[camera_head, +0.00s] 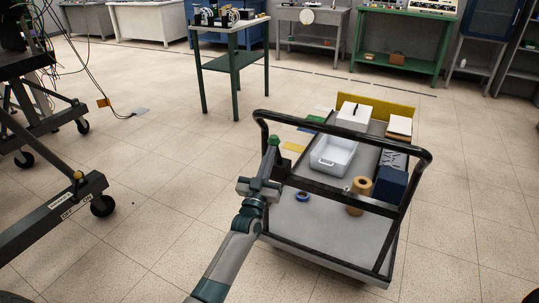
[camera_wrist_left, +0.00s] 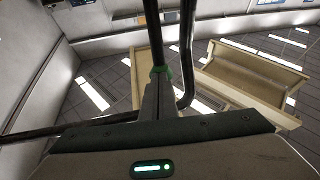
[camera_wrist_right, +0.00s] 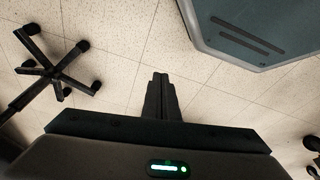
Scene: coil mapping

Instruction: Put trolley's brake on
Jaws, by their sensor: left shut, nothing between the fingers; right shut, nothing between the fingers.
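The trolley (camera_head: 345,233) has a black tube handle and grey decks and stands right of centre in the head view. My left gripper (camera_head: 272,152) is at the handle's left side. It is shut and empty; its fingers also show in the left wrist view (camera_wrist_left: 159,90), close to black tubes (camera_wrist_left: 186,50). A small green piece (camera_head: 274,139) shows at the fingertips; I cannot tell what it belongs to. I cannot make out a brake on this trolley. A wheeled frame (camera_head: 45,208) at the left carries OFF and ON labels and a brass-coloured knob (camera_head: 78,175). My right gripper (camera_wrist_right: 160,88) is shut and empty above the floor.
The trolley carries a clear bin (camera_head: 334,155), a blue box (camera_head: 391,184), and tape rolls. A green table (camera_head: 232,56) stands behind it. Black cables hang at the left. Floor between the wheeled frame and trolley is mostly clear. Casters (camera_wrist_right: 62,70) show in the right wrist view.

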